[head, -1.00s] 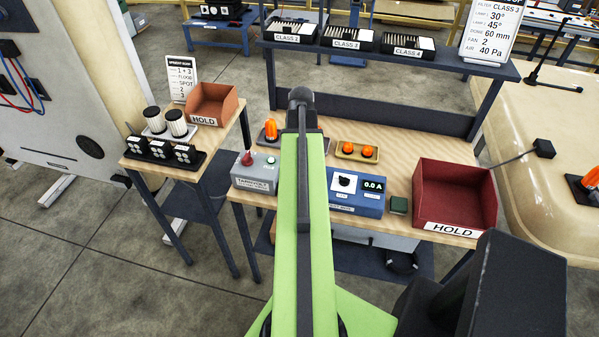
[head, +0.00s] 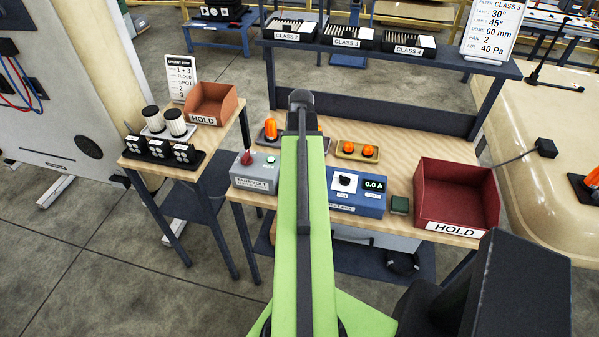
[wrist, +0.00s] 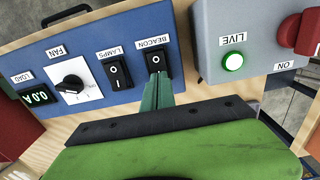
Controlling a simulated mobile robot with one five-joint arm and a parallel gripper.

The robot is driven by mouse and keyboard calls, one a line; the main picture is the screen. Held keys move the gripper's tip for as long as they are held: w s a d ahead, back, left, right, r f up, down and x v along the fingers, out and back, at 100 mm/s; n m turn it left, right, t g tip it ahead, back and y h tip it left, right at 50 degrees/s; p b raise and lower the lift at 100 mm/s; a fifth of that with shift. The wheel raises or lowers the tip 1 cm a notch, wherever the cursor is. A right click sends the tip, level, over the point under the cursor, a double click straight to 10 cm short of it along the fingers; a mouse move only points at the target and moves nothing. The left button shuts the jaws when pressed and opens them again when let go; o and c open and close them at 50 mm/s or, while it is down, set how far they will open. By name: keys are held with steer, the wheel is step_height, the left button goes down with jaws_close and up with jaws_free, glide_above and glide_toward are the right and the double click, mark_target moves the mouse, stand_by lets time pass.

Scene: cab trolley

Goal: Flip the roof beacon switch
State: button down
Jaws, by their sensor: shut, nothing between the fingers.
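The blue control box (wrist: 96,48) fills the left and middle of the wrist view, its labels upside down. The black beacon rocker switch (wrist: 157,59) is at its right end, under the BEACON label. My gripper (wrist: 159,78) is shut and empty. Its fingertips are at the lower edge of the beacon switch and overlap it in the picture; I cannot tell whether they touch. Which side of the rocker is pressed is unclear. In the head view the blue box (head: 372,207) shows right of my green arm, which hides its switch end and my gripper.
The lamps switch (wrist: 115,72) and fan knob (wrist: 72,82) sit beside the beacon switch. A grey box (wrist: 245,38) with a green LIVE light and a red control stands close on the other side. A red HOLD bin (head: 455,195) is at the bench's right.

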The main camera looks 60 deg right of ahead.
steer(key=shift+f, duration=0.3)
steer(key=shift+r, duration=0.1)
step_height(320, 180, up, 7)
steer(key=p, duration=0.7)
